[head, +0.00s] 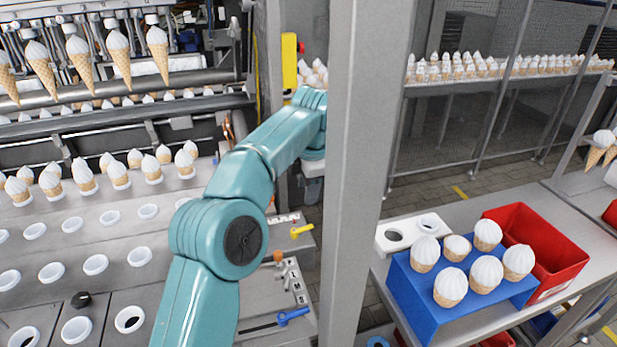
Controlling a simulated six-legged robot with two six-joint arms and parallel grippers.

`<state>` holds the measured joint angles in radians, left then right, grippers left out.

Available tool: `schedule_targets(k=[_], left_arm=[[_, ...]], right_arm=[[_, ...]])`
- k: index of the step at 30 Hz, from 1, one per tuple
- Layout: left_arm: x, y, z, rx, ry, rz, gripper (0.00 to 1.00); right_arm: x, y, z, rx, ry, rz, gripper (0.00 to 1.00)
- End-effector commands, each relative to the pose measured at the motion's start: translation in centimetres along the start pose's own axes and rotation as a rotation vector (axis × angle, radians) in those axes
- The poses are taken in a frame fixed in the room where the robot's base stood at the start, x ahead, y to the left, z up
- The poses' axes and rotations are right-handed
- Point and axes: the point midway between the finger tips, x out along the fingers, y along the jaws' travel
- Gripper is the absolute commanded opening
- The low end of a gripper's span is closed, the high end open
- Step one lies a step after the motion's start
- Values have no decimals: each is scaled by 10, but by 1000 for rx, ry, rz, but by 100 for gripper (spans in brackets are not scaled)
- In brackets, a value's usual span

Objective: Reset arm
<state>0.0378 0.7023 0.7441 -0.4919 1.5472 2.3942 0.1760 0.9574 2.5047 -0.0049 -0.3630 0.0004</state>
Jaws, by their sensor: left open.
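My teal left arm rises from the bottom of the head view and bends at an elbow. Its wrist reaches a grey vertical post. My left gripper (315,167) is at the wrist's lower end, largely hidden by the post. It is open, and I see nothing held in it. My right gripper is out of view.
A grey post (362,170) stands beside my left wrist. At left is a cone machine with a holed plate (110,237) and cone rows. At right, a blue holder (408,285) with several cones stands beside a red bin (565,262) on a table (460,213).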

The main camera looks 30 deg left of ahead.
Motion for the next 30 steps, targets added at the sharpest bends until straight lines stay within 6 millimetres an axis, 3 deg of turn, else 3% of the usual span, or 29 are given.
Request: schedule_targets(k=[1,6,30], left_arm=[[-10,1,1,1,-1,1,40],[-22,0,0,2,0,0,40],[-22,-2,-2,1,2,-1,40]], right_arm=[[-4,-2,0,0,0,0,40],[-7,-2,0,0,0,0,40],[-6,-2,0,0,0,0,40]])
